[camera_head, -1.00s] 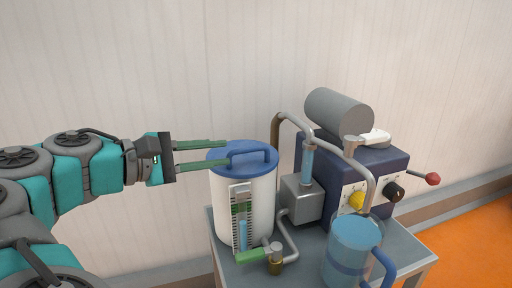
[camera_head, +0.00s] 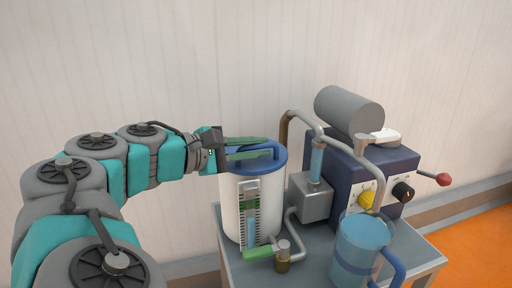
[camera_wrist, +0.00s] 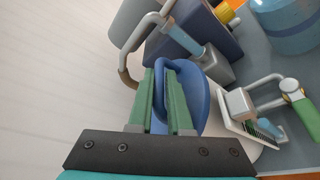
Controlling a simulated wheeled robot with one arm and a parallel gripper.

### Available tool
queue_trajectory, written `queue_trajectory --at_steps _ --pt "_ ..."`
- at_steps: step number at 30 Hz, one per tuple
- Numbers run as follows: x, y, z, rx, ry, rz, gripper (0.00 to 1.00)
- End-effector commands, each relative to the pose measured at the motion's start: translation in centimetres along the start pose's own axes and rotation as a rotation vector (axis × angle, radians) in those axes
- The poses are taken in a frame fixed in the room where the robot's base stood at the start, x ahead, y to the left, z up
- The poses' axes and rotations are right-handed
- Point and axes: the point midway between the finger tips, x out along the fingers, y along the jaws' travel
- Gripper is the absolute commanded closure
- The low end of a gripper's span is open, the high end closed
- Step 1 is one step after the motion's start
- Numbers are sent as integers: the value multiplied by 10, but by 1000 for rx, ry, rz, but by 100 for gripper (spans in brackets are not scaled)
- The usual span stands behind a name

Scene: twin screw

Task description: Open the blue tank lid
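The white tank (camera_head: 233,205) stands on the table with its round blue lid (camera_head: 240,168) closed on top. The lid's raised blue handle (camera_head: 276,152) also shows in the wrist view (camera_wrist: 160,64). My gripper (camera_head: 266,147) reaches in from the left, level over the lid. Its two green fingers are apart, one on each side of the handle. In the wrist view my gripper (camera_wrist: 161,75) has the blue handle and part of the lid showing between its fingers. A gap remains visible there, and I cannot tell whether either finger touches the handle.
Right of the tank stand a grey pump box (camera_head: 311,200), bent pipes and a dark blue machine (camera_head: 385,165) with a grey cylinder (camera_head: 349,110) on top. A blue transparent jug (camera_head: 360,248) stands in front. Space above the lid is free.

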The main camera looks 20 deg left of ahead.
Motion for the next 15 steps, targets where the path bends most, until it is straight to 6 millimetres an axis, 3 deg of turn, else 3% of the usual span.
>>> queue_trajectory --at_steps 3,15 --pt "0 0 0 0 1 0 100" --pt "0 0 0 0 1 1 100"
